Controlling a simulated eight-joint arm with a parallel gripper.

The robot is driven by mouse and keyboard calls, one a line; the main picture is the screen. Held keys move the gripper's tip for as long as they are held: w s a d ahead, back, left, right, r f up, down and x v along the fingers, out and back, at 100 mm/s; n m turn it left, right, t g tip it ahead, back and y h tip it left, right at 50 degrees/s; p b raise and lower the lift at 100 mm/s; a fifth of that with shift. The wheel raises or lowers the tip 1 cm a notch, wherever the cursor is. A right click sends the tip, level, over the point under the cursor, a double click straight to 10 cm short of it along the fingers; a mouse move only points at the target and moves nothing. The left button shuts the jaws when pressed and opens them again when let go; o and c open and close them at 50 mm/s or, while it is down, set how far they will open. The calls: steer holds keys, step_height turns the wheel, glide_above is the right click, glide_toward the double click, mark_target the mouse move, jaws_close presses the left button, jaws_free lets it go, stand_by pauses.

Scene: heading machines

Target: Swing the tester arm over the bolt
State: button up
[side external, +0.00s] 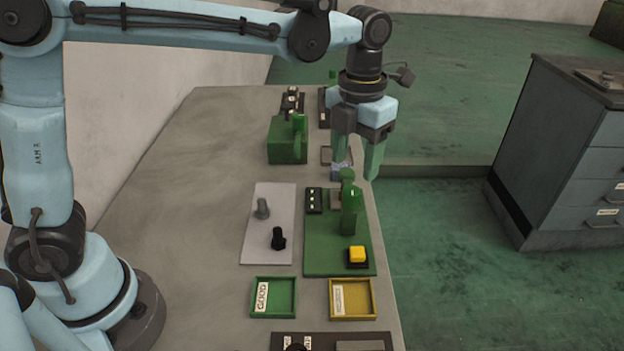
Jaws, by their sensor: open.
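The tester stands on a green base plate (325,255) near the right edge of the table. It has a green upright post, and its green tester arm (348,178) appears to point toward the far side. A small brownish pad beside the post is partly hidden; I cannot make out a bolt on it. A grey bolt-like piece (262,208) and a black one (279,239) stand on a pale plate to the left. My gripper (357,169) is open, pointing down with green fingers, just beyond the tester arm's end in the picture. I cannot tell whether they touch.
A yellow button (357,254) and a black panel (314,201) sit on the base plate. Green (293,312) and yellow (373,313) trays are in front. A green machine (288,145) stands behind. The table's left side is clear. A grey cabinet (560,170) stands at right.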

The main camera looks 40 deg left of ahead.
step_height(320, 180, up, 6)
steer(key=shift+r, duration=0.25)
stand_by(0.4)
steer(key=s+a+f+m+t, duration=0.3)
steer(key=s+a+m, duration=0.3)
steer(key=m, duration=1.2)
steer(key=s+a+f+m+t, duration=0.4)
steer(key=a+m, duration=0.3)
steer(key=m, duration=1)
steer(key=shift+s+f+m, duration=0.4)
steer(key=shift+s+f, duration=0.35)
steer(key=shift+s, duration=0.15)
steer(key=shift+c, duration=0.2)
